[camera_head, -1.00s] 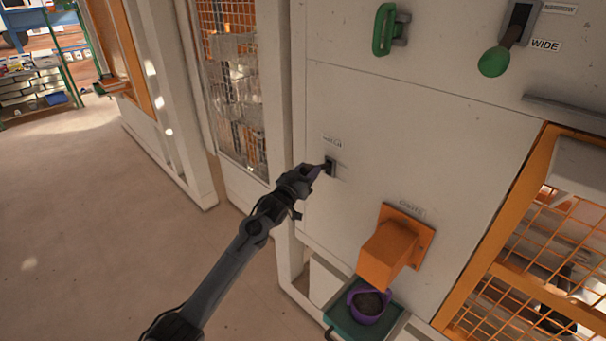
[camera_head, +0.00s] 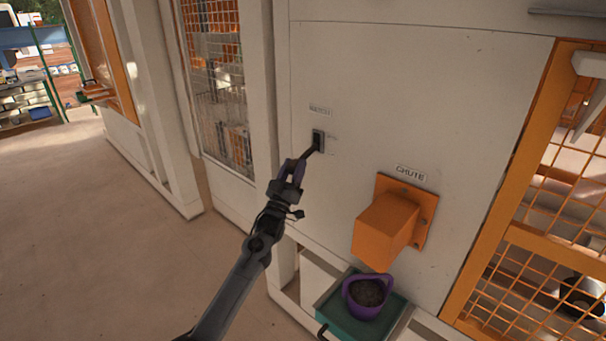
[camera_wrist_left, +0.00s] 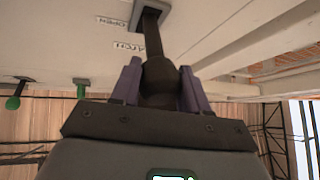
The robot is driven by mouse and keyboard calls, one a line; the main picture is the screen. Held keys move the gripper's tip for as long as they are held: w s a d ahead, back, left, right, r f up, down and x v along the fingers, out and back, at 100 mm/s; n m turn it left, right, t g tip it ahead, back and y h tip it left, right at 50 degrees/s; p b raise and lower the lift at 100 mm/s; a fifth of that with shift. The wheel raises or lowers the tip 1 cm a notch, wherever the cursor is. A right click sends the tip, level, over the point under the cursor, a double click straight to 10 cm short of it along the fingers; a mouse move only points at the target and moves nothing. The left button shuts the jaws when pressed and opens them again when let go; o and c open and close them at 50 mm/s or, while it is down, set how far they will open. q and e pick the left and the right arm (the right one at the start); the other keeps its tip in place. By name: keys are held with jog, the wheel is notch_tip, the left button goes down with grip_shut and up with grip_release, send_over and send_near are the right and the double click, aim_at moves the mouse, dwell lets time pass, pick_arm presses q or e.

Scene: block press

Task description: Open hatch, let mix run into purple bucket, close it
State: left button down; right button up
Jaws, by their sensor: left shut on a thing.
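The hatch lever (camera_head: 309,152) sticks out of a dark slot (camera_head: 318,139) in the pale machine panel and slants down to the left. My left gripper (camera_head: 296,168) is shut on its end. In the left wrist view the purple fingers (camera_wrist_left: 159,82) sit on either side of the lever's dark knob (camera_wrist_left: 157,74). The purple bucket (camera_head: 349,298) stands upright on a green tray (camera_head: 334,322) below the orange chute (camera_head: 384,226). No falling stream is visible between chute and bucket. My right gripper is not in view.
An orange mesh guard (camera_head: 488,245) stands right of the panel. A mesh window (camera_head: 222,110) is on the left. Open floor (camera_head: 100,240) lies left of my arm. In the left wrist view, a label reading OPEN (camera_wrist_left: 112,22) is beside the lever slot.

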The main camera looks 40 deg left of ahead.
pick_arm(q)
jog(key=shift+w+f+h, duration=0.2)
jog(key=shift+f+h, duration=0.1)
jog(key=shift+f, duration=0.5)
jog(key=c, duration=1)
grip_release()
jog(key=shift+c, duration=0.2)
jog(key=o, duration=0.4)
jog(key=shift+w, duration=0.15)
jog(key=shift+r, duration=0.25)
jog(key=shift+s, duration=0.2)
jog(key=shift+p+v, duration=0.35)
jog(key=shift+v, duration=5)
jog(key=shift+w+d+f, duration=0.1)
jog(key=shift+w+f, duration=0.05)
